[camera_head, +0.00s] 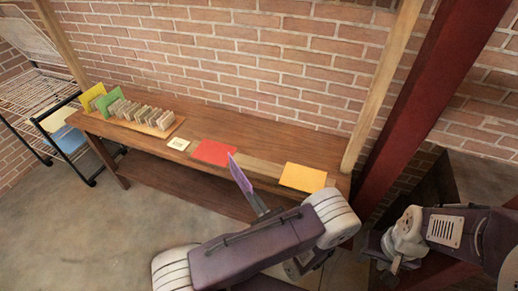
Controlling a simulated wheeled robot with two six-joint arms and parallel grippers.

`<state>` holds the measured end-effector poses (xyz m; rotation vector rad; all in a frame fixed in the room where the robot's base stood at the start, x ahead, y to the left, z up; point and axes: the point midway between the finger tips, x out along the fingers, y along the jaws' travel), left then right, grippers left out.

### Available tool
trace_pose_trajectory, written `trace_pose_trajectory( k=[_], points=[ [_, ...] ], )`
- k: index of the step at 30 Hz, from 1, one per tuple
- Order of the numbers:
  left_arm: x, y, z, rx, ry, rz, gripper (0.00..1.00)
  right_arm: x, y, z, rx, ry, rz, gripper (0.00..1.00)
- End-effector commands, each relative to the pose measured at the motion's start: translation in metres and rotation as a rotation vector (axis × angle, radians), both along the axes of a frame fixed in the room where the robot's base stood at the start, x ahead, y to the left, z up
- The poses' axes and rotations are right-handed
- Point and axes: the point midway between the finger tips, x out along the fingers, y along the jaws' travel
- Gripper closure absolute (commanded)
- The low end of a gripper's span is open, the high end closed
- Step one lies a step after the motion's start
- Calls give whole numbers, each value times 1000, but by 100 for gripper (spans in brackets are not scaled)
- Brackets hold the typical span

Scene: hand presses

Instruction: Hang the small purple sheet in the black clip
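The small purple sheet (239,174) stands nearly upright and tilted in front of the table's front edge. My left gripper (254,199) is at its lower end and appears shut on it; the arm hides much of the gripper. My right gripper (392,266) is at the lower right, away from the sheet, and its fingers are too unclear to tell open from shut. I cannot make out a black clip in this view.
The wooden table (250,140) holds a red sheet (213,152), a yellow sheet (303,178), a small pale card (178,144) and a rack (165,131) of several upright cards. A dark red post (425,100) rises at the right. A wire cart (35,95) stands left.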

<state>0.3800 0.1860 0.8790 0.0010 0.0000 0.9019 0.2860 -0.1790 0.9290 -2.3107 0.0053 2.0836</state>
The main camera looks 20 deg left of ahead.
Motion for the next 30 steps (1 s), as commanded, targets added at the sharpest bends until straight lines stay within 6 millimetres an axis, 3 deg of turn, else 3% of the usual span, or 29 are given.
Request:
trace_pose_trajectory(
  k=[4, 6, 11, 15, 21, 26, 30],
  points=[
    [24, -8, 2, -6, -7, 19, 100, 0, 0, 2, 0, 0, 0, 62],
    [48, -17, 10, -7, -9, 12, 100, 0, 0, 4, 0, 0, 0, 62],
    [108, -41, 57, -6, -11, -96, 100, 0, 0, 7, 0, 0, 0, 62],
    [155, -53, 130, -4, -12, -266, 100, 0, 0, 10, 0, 0, 0, 62],
    [187, -53, 242, 1, -13, -500, 100, 0, 0, 12, 0, 0, 0, 62],
    [187, -45, 334, 4, -16, -660, 100, 0, 0, 14, 0, 0, 0, 62],
    [170, -35, 419, 11, -19, -778, 100, 0, 0, 16, 0, 0, 0, 62]
  ],
)
